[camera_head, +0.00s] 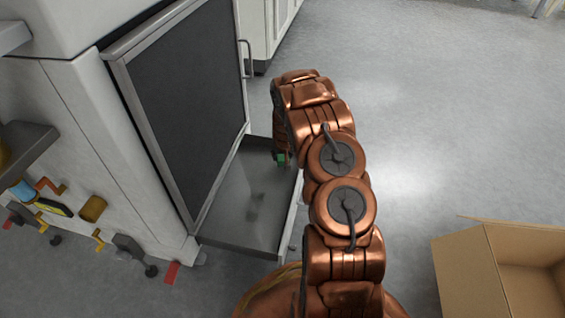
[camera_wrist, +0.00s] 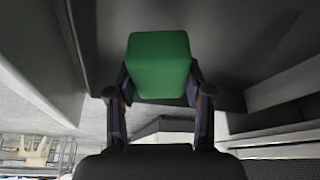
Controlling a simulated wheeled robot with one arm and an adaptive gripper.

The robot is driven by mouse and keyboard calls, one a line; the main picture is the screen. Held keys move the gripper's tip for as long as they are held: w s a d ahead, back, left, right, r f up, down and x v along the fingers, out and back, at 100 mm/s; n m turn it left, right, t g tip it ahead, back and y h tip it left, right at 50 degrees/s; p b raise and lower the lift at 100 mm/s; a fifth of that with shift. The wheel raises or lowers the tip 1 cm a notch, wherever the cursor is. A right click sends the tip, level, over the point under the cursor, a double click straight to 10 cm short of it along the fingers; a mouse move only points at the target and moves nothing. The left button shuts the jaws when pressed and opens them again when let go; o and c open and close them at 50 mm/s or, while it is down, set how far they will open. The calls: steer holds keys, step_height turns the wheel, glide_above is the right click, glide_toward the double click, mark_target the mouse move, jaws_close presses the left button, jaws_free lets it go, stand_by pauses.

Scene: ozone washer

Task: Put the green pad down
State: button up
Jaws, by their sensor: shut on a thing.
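The green pad (camera_wrist: 160,64) is a small green block, held between the two fingers of my gripper (camera_wrist: 160,92) in the wrist view. In the head view only a small bit of the green pad (camera_head: 281,158) shows beside the end of my arm. My gripper (camera_head: 281,150) is mostly hidden there behind my copper arm. It hangs over the right part of the dark metal shelf (camera_head: 238,222) at the foot of the washer. I cannot tell whether the pad touches the shelf.
The washer (camera_head: 80,130) has a dark door panel (camera_head: 185,105) with a metal frame, just left of my gripper. An open cardboard box (camera_head: 470,275) stands on the floor at the lower right. White cabinets (camera_head: 262,28) stand at the back.

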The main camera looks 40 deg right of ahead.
mark_target(283, 160)
steer(key=shift+w+d+f, duration=0.1)
steer(key=shift+d+f, duration=0.05)
step_height(283, 160, down, 3)
steer(key=shift+f+b, duration=0.2)
steer(key=shift+b, duration=0.9)
steer(key=shift+r, duration=0.1)
steer(key=o, duration=1)
